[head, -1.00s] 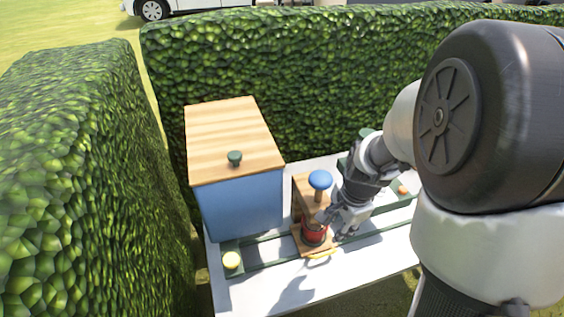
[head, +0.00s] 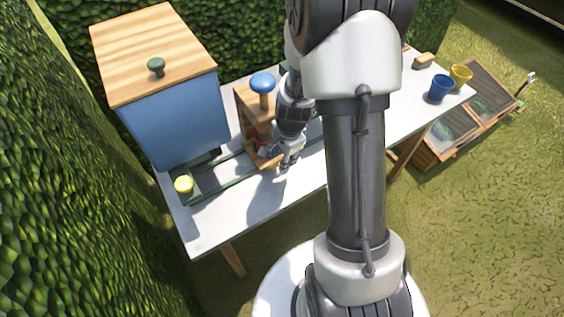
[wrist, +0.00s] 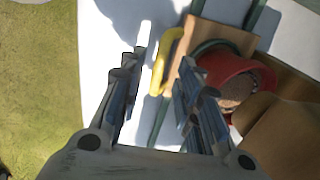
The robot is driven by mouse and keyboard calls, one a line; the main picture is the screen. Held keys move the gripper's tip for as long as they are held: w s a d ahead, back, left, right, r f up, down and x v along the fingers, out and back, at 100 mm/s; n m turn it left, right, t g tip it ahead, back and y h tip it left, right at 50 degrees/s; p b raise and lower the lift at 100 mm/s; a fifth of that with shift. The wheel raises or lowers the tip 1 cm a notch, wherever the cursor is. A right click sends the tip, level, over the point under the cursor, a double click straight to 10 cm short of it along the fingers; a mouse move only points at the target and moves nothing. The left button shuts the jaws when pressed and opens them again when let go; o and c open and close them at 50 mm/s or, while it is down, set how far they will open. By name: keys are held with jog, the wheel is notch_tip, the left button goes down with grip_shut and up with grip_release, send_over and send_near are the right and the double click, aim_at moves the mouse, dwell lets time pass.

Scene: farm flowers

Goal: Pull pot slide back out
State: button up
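The pot slide is a wooden carriage (head: 268,163) on green rails, at a wooden press with a blue knob (head: 263,82). It carries a red pot (wrist: 236,75) with brown filling; in the head view the pot is mostly hidden by my gripper. A yellow handle (wrist: 166,62) sticks out from the slide's front edge. My gripper (wrist: 165,58) is open, its two fingers apart with the handle lying between their tips in the wrist view. I cannot tell whether either finger touches it. In the head view my gripper (head: 284,160) is at the slide's front.
A blue box with a wooden lid (head: 175,118) stands left of the press. A yellow round knob (head: 184,184) is at the rails' left end. Blue (head: 439,88) and yellow (head: 462,75) pots stand at the table's right. The white tabletop (head: 235,205) before the rails is clear.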

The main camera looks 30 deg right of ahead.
jog(key=shift+w+f, duration=0.1)
jog(key=shift+f, duration=0.7)
jog(key=shift+c, duration=0.2)
grip_shut()
